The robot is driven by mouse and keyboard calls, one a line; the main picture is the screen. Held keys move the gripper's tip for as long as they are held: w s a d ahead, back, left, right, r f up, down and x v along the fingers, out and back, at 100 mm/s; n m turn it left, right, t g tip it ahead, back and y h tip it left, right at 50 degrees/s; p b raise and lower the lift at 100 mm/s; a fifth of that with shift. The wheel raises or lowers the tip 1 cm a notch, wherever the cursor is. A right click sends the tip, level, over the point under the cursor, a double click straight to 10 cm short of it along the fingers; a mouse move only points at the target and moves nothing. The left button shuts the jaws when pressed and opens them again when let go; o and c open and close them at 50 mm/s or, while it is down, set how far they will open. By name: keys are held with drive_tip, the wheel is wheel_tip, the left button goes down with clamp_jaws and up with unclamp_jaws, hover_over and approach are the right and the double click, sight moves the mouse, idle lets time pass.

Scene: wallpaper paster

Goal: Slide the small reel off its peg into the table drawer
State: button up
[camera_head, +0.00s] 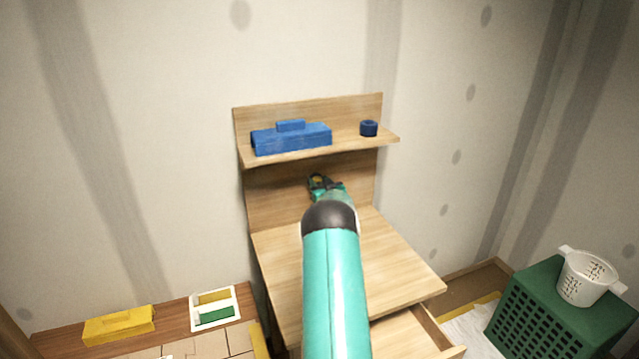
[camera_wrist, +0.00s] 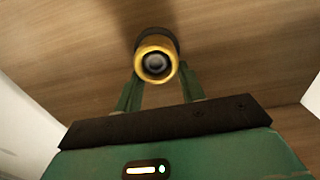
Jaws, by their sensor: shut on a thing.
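The small reel (camera_wrist: 143,66) shows in the wrist view as a yellow ring with a dark rim behind it. A grey round end, seemingly the peg (camera_wrist: 155,63), fills its middle. My gripper (camera_head: 319,182) is at the back panel under the shelf, with its green fingers shut on the reel from both sides. The table drawer (camera_head: 408,338) is pulled open at the lower right of the wooden table (camera_head: 385,255). My arm hides its left part.
A blue block-shaped object (camera_head: 290,140) and a small dark blue ring (camera_head: 369,128) sit on the shelf (camera_head: 350,145) above my gripper. The tabletop right of my arm is bare. A green crate (camera_head: 540,315) with a white basket (camera_head: 586,278) stands right.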

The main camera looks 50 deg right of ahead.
sight(319, 181)
drive_tip(key=shift+v, duration=2.3)
drive_tip(key=shift+v, duration=2)
drive_tip(key=w+a+f+n+t+y, duration=0.15)
drive_tip(key=w+a, duration=0.35)
drive_tip(key=a, duration=0.5)
drive_tip(key=w+a+f+n+y, duration=0.1)
drive_tip(key=w+a+f+y, duration=0.15)
drive_tip(key=w+a, duration=0.45)
drive_tip(key=w+a+f+n+t+y, duration=0.1)
drive_tip(key=w+a+f, duration=0.1)
drive_tip(key=a, duration=1)
drive_tip(key=s+a+f+n+y, duration=0.1)
drive_tip(key=s+a+f+y, duration=0.1)
drive_tip(key=a, duration=1.4)
drive_tip(key=s+a+f+n+y, duration=0.1)
drive_tip(key=s+a+f+y, duration=0.1)
drive_tip(key=a, duration=1.5)
drive_tip(key=shift+f+n, duration=0.35)
drive_tip(key=shift+f, duration=0.5)
